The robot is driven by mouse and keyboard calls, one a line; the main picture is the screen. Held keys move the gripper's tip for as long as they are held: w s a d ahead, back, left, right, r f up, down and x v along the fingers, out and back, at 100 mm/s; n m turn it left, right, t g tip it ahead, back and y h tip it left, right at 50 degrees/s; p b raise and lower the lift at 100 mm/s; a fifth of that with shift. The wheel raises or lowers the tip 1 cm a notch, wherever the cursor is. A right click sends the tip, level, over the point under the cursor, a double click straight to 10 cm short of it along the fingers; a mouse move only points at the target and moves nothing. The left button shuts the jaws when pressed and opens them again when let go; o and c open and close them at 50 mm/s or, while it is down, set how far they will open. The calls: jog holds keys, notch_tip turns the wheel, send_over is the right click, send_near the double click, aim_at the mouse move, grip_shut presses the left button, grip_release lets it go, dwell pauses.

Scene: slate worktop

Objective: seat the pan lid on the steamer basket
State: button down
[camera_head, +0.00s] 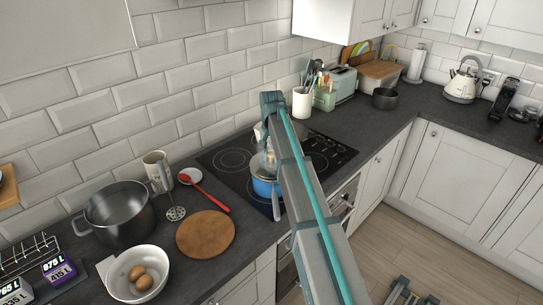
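A blue pan (263,187) stands on the hob, partly hidden behind my arm. A pale, glassy or metallic shape (258,163) shows at the top of the pan. I cannot tell whether it is the pan lid, the steamer basket, or both. My arm reaches over the hob from the lower right and bends down above the pan. My gripper is largely hidden behind the arm, around the pale parts (260,133) above the pan. Its fingers and anything between them cannot be made out.
Left of the black hob (232,160) are a large grey pot (118,222), a round wooden board (205,234), a red spoon (205,190), a mug (157,168) and a white bowl (135,289) with eggs. A utensil crock (301,102) and toaster (345,84) stand behind. The right counter has free room.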

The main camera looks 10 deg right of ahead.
jog(key=shift+f, duration=0.2)
jog(key=shift+c, duration=1.2)
grip_release()
jog(key=shift+r, duration=0.1)
jog(key=shift+r+p, duration=2.15)
jog(key=shift+r, duration=1.8)
